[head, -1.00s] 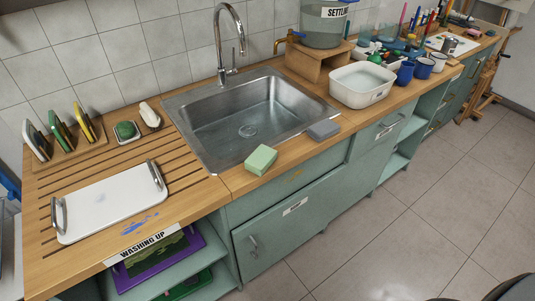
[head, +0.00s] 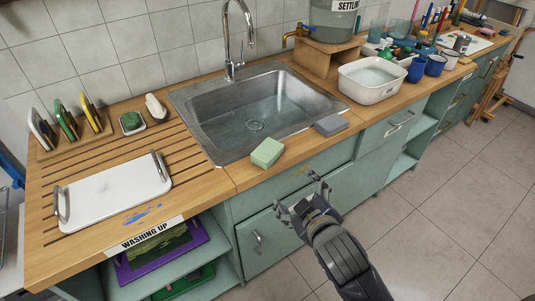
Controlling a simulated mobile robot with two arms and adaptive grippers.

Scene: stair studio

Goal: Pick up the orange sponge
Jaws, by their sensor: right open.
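I see no orange sponge in the head view. A pale green sponge-like block (head: 267,152) lies on the wooden counter at the sink's front edge. A grey block (head: 331,125) lies to its right, by the sink's front right corner. My right gripper (head: 302,196) is open and empty. It is in front of the cabinet doors, below and to the right of the green block in the picture, apart from both blocks. My left gripper is not in view.
The metal sink (head: 212,136) is behind the blocks. A white tray with handles (head: 115,190) lies on the left of the counter. A white basin (head: 372,91) stands right of the sink, with blue mugs (head: 416,70) beyond. The counter's front edge separates my right gripper from the blocks.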

